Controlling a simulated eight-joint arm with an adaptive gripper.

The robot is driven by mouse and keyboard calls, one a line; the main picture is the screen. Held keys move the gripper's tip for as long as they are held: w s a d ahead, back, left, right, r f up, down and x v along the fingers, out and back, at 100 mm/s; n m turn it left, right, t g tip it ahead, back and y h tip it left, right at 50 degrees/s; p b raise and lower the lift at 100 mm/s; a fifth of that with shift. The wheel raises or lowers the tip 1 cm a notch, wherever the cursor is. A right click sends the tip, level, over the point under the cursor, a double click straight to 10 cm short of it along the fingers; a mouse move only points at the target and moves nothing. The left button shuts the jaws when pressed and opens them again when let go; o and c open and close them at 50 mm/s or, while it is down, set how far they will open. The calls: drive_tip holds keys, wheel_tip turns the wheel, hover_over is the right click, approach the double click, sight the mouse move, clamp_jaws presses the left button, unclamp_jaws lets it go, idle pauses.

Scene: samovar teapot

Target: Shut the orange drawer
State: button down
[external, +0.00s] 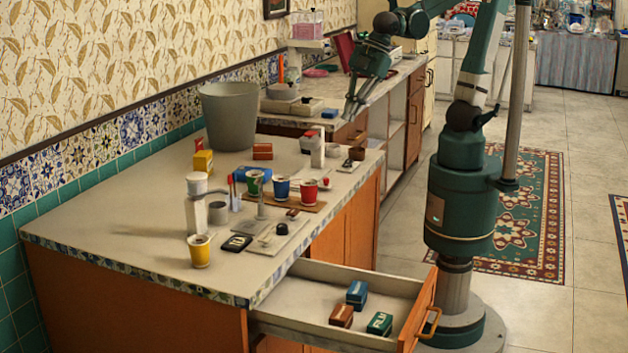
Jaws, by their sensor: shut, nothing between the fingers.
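The orange drawer (419,309) is pulled well out of the near cabinet, at the bottom of the view. Its orange front with a loop handle (432,324) faces right. Inside lie a blue box (357,292), a green box (379,324) and a brown box (341,316). My gripper (351,114) is shut and empty. It points down above the far end of the counter, well above and behind the drawer, touching nothing that I can see.
The counter (130,222) holds several cups, a grey bucket (229,115), a yellow cup (199,250) and small items. My base stands close to the right of the drawer front. Tiled floor (545,320) lies free at the right.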

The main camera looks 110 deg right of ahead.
drive_tip(key=w+a+n+g+p, duration=0.1)
drive_tip(key=w+a+n, duration=0.2)
drive_tip(key=w+a, duration=0.35)
drive_tip(key=w+a+n, duration=0.3)
drive_tip(key=a, duration=0.7)
drive_tip(key=n+g+h+p, duration=0.2)
drive_tip(key=n, duration=0.8)
hover_over(425, 336)
drive_tip(key=w+d, duration=0.6)
drive_tip(key=d, duration=0.2)
drive_tip(key=s+a+f+x, duration=0.1)
drive_tip(key=s+a+x, duration=0.15)
drive_tip(key=x, duration=1.25)
drive_tip(key=s+a+f+n, duration=0.2)
drive_tip(key=s+a+f, duration=0.2)
drive_tip(key=a+f, duration=0.2)
drive_tip(key=s+a+f+n, duration=0.2)
drive_tip(key=s+a+f, duration=0.2)
drive_tip(key=a, duration=0.5)
wheel_tip(425, 336, down, 2)
drive_tip(key=shift+s+a+f+h, duration=0.1)
drive_tip(key=shift+s+a+h, duration=0.1)
drive_tip(key=shift+h, duration=0.1)
drive_tip(key=shift+f, duration=0.1)
